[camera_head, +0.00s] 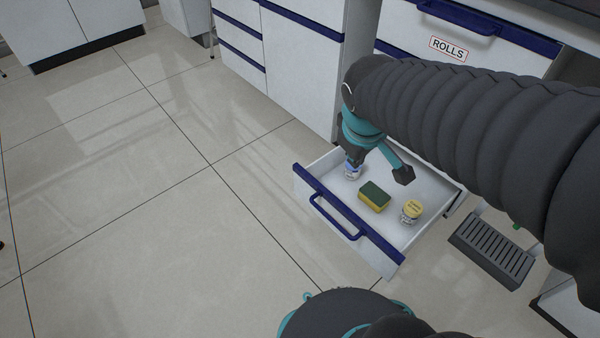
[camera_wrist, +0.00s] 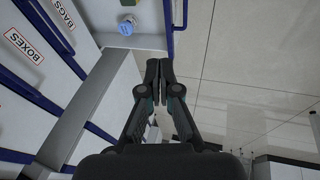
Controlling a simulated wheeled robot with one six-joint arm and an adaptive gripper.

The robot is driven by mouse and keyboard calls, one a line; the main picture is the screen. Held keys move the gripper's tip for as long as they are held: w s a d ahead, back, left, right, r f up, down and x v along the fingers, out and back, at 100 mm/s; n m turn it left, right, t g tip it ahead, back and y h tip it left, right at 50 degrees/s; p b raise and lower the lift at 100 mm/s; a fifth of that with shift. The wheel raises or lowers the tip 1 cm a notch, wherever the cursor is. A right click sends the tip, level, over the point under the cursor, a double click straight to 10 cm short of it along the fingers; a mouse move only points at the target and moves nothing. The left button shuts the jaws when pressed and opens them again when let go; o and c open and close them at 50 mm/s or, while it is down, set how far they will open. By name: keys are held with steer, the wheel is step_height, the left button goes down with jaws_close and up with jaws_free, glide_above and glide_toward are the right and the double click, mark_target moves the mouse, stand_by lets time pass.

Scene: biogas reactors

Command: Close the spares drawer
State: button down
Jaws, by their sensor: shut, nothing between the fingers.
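A low drawer stands pulled open in the head view, with a white inside and a blue front edge (camera_head: 345,215) carrying a blue bar handle (camera_head: 335,220). No spares label shows on it. It holds a green and yellow sponge (camera_head: 374,196), a yellow-lidded jar (camera_head: 411,211) and a blue-lidded jar (camera_head: 352,172). In the wrist view the blue front edge (camera_wrist: 170,28) and blue-lidded jar (camera_wrist: 126,27) lie beyond my gripper (camera_wrist: 159,66), which is shut and empty. The fingertips are near the drawer's side; contact cannot be told. My arm hides the drawer's back.
A drawer labelled ROLLS (camera_head: 448,48) is above at the right. Fronts labelled BOXES (camera_wrist: 24,46) and BAGS (camera_wrist: 62,14) show in the wrist view. A grey slotted pedal-like piece (camera_head: 492,252) is right of the open drawer. The tiled floor (camera_head: 130,210) in front is clear.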

steer(key=w+a+f+n+g+h+p, duration=0.1)
steer(key=w+a+f+n+h+p, duration=0.15)
steer(key=w+a+f+n, duration=0.65)
steer(key=n, duration=1)
glide_toward(307, 185)
step_height(307, 185, down, 3)
steer(key=shift+w+d+f+p, duration=0.2)
steer(key=shift+w+d+p, duration=0.1)
steer(key=shift+w+d, duration=0.3)
steer(key=shift+d, duration=0.15)
